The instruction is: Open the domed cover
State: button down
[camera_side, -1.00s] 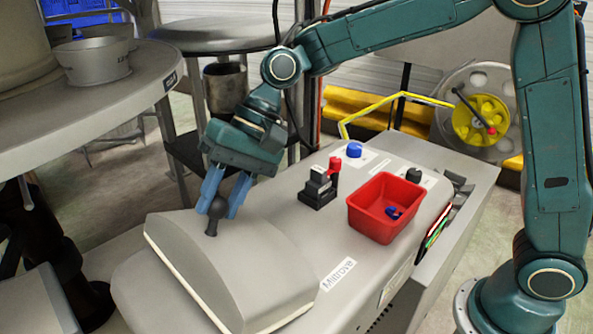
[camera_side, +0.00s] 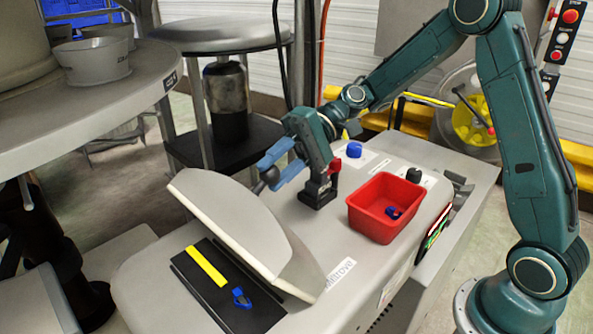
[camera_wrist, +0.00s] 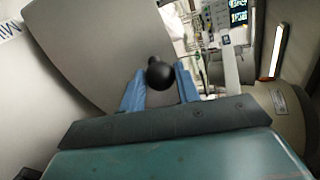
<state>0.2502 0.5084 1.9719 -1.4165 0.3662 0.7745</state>
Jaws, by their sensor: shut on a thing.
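The domed cover (camera_side: 243,222) is grey and stands tilted up on the machine, its front edge raised and its underside rim showing. Its black ball knob (camera_side: 268,178) sits between the blue fingers of my gripper (camera_side: 273,169), which is shut on it. In the wrist view the knob (camera_wrist: 159,73) lies between the blue fingertips (camera_wrist: 160,90), with the grey cover (camera_wrist: 98,45) behind it. Under the raised cover a black plate (camera_side: 248,309) is exposed, with a yellow strip (camera_side: 207,267) and a small blue clip (camera_side: 241,298) on it.
A red bin (camera_side: 384,207) holding small blue parts stands on the machine to the right. A black switch block (camera_side: 318,190) is close beside my gripper. Blue (camera_side: 354,149) and black (camera_side: 413,175) knobs sit behind the bin. A round grey table (camera_side: 85,105) is at the left.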

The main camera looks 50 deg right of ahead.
jog(key=shift+d+f, duration=0.2)
jog(key=shift+d, duration=0.25)
jog(key=c, duration=1)
grip_release()
jog(key=shift+c, duration=0.2)
jog(key=shift+a, duration=0.1)
